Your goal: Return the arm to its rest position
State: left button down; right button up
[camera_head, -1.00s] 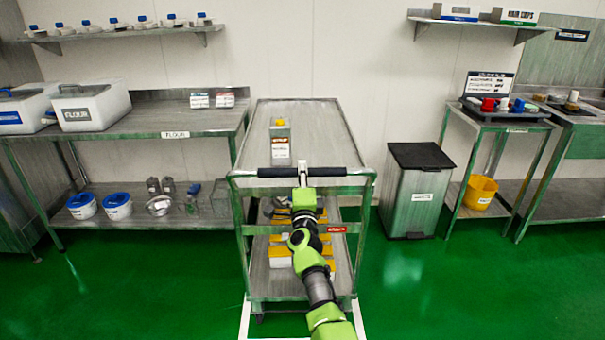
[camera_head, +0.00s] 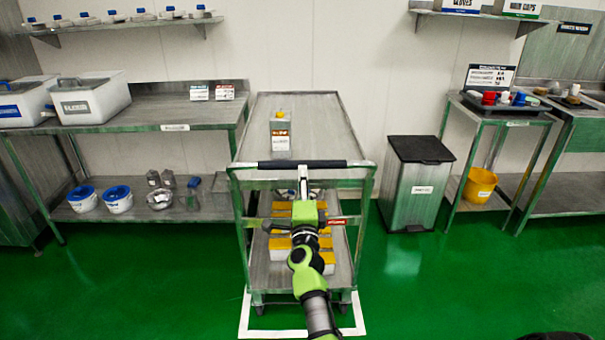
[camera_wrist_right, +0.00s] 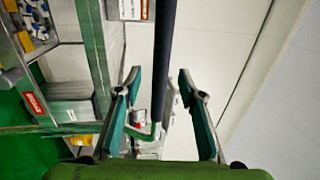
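My right gripper (camera_head: 303,182) is at the near end of the trolley, just below its dark push handle (camera_head: 268,164) in the head view. In the right wrist view the two fingers (camera_wrist_right: 165,105) are spread apart with nothing clamped. The dark handle (camera_wrist_right: 164,55) shows in the gap between them, but I cannot tell how far off it is. The steel trolley (camera_head: 322,120) stands inside a white floor outline. A box-shaped container with a yellow cap (camera_head: 280,134) stands on its top. My left gripper is not in view.
A grey bin (camera_head: 414,190) stands right of the trolley, beside a small table holding a yellow bucket (camera_head: 480,185) on its lower shelf. A steel bench (camera_head: 150,118) with white tubs stands left.

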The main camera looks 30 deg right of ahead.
jog(key=shift+s+a+f, duration=0.1)
jog(key=shift+s+a, duration=0.15)
jog(key=shift+s, duration=0.1)
jog(key=shift+f, duration=0.1)
